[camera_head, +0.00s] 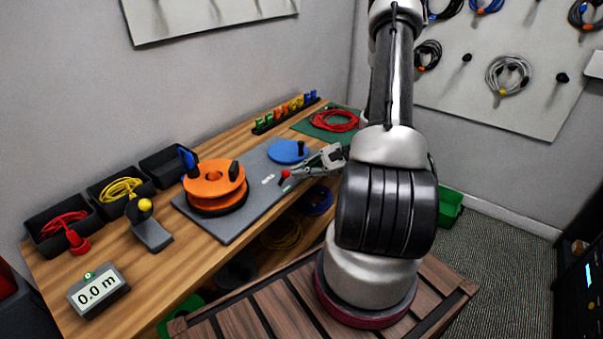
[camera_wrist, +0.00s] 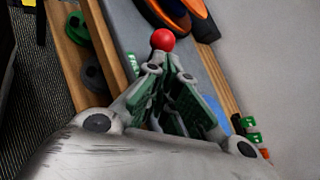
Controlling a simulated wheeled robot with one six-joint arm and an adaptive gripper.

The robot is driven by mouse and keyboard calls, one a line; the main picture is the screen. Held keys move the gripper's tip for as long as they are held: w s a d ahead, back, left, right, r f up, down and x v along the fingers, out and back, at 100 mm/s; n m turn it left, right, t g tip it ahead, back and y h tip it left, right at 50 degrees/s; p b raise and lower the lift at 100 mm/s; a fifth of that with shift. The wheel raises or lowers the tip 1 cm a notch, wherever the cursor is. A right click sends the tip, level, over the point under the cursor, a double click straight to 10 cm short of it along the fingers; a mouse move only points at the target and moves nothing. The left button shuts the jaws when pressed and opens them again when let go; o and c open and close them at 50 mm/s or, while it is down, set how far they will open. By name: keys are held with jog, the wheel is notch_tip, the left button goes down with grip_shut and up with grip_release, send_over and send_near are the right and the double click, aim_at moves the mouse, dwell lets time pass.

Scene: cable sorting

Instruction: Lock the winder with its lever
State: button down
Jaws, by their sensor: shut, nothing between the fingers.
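The winder's orange reel (camera_head: 213,178) sits on a grey base plate (camera_head: 237,223) on the bench; its edge also shows at the top of the wrist view (camera_wrist: 196,8). The lever's red ball knob (camera_head: 285,173) is to the right of the reel, near the plate's front edge. In the wrist view the red knob (camera_wrist: 163,40) shows just beyond my fingertips. My gripper (camera_head: 291,178) is shut and empty, with its tips close to the knob; I cannot tell whether they touch. The lever's shaft is mostly hidden by my fingers in the wrist view.
A yellow-knobbed grey stand (camera_head: 151,234), a 0.0 m display (camera_head: 98,291) and black cable bins (camera_head: 121,188) are at left. A red cable coil (camera_head: 333,121) lies on a green mat at the back.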

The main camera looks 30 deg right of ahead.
jog(key=shift+w+r, duration=0.15)
jog(key=shift+w+a+r+m+g+h, duration=0.25)
jog(key=shift+w+r+m+g+h, duration=0.3)
jog(key=shift+g, duration=0.45)
jog(key=g, duration=0.1)
jog(key=w+h, duration=0.1)
jog(key=w+m+g, duration=0.1)
jog(key=shift+a+r+g+h, duration=0.3)
jog(key=shift+a+r+h, duration=0.05)
jog(key=shift+r, duration=0.05)
jog(key=shift+w+a, duration=0.3)
jog(key=shift+w, duration=0.55)
jog(key=shift+r, duration=0.15)
jog(key=shift+r, duration=0.75)
